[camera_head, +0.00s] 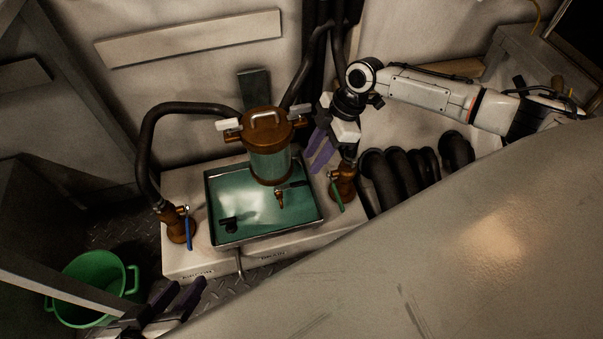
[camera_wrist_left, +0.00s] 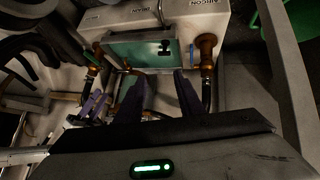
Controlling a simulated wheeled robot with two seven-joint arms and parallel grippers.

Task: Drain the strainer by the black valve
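The strainer (camera_head: 270,163) is a clear greenish cylinder with a brown lid and a silver handle on top. It stands at the back of a shallow metal tray (camera_head: 213,212). A small brass drain valve (camera_head: 281,195) with a black lever (camera_head: 297,184) sticks out at its lower front. My right gripper (camera_head: 319,151), with purple fingers, hangs right of the strainer, apart from it and open. My left gripper (camera_head: 176,298) is low at the front left, open and empty, away from the valve. In the left wrist view its fingers (camera_wrist_left: 160,92) are spread below the tray (camera_wrist_left: 142,34).
A valve with a blue lever (camera_head: 189,233) stands left of the tray, one with a green lever (camera_head: 336,197) right. A black fitting (camera_head: 230,225) lies in the tray. Hoses (camera_head: 146,150) run behind. A green bucket (camera_head: 91,283) is on the floor. A large pale surface (camera_head: 450,250) fills the front right.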

